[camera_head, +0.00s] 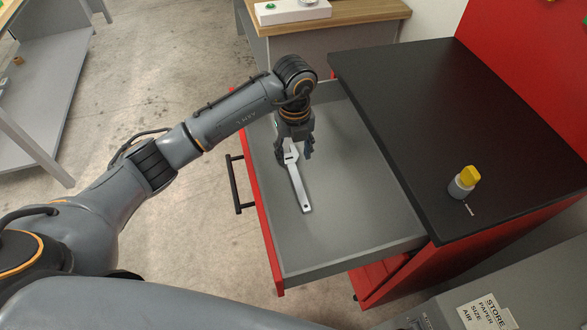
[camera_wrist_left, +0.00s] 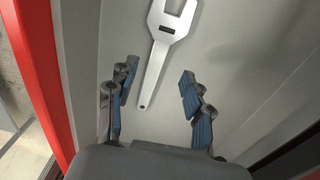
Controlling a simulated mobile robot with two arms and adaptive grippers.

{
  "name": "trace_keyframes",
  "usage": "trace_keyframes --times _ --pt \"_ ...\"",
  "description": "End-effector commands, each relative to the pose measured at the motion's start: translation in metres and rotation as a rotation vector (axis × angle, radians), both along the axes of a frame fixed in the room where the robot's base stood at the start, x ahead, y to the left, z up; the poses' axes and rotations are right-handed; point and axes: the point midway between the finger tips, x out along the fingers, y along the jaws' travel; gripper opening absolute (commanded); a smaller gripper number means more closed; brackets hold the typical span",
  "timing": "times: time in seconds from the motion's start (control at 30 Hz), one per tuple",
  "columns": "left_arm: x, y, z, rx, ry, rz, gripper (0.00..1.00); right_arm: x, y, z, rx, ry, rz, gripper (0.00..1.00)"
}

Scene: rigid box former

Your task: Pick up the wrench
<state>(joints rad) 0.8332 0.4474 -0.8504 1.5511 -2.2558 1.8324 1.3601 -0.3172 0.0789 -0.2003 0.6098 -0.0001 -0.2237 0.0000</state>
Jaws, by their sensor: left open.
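A silver wrench (camera_head: 300,188) lies flat in the open grey drawer (camera_head: 370,220) of a red cabinet. In the head view, my left gripper (camera_head: 295,151) points down into the drawer over the wrench's far end and hides part of it. In the left wrist view, the wrench (camera_wrist_left: 155,70) has its open jaw at the top edge and its handle with a small hole pointing down. There my left gripper (camera_wrist_left: 158,84) is open, with blue-padded fingers on either side of the handle's line and apart from it. My right gripper is not in view.
The drawer's red front (camera_head: 264,232) with a black handle (camera_head: 236,185) is on the left. A black cabinet top (camera_head: 440,110) borders the drawer on the right and carries a grey-and-yellow object (camera_head: 463,182). A wooden-topped bench (camera_head: 350,14) stands behind. The rest of the drawer floor is bare.

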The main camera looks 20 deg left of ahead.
Motion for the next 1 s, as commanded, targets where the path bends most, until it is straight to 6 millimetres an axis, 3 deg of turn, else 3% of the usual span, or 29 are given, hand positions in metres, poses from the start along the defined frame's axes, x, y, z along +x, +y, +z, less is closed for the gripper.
trace_keyframes --times 0.17,0.3,0.5,0.73,0.9,1.0 --pt "-0.001 0.000 -0.012 -0.001 0.003 -0.001 0.51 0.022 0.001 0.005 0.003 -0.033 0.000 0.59" --pt "-0.003 0.002 -0.033 -0.001 0.003 -0.001 0.51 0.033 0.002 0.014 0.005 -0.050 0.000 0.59" --pt "-0.002 0.002 -0.054 0.000 0.000 -0.001 0.51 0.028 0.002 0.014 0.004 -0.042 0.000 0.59" --pt "-0.001 0.002 -0.056 0.000 -0.001 -0.002 0.51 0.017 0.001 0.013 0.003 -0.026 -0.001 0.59" --pt "-0.001 0.002 -0.056 0.000 -0.001 -0.001 0.16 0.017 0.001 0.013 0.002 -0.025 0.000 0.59" --pt "-0.001 0.002 -0.056 0.000 -0.001 -0.001 0.00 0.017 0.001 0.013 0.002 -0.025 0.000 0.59"
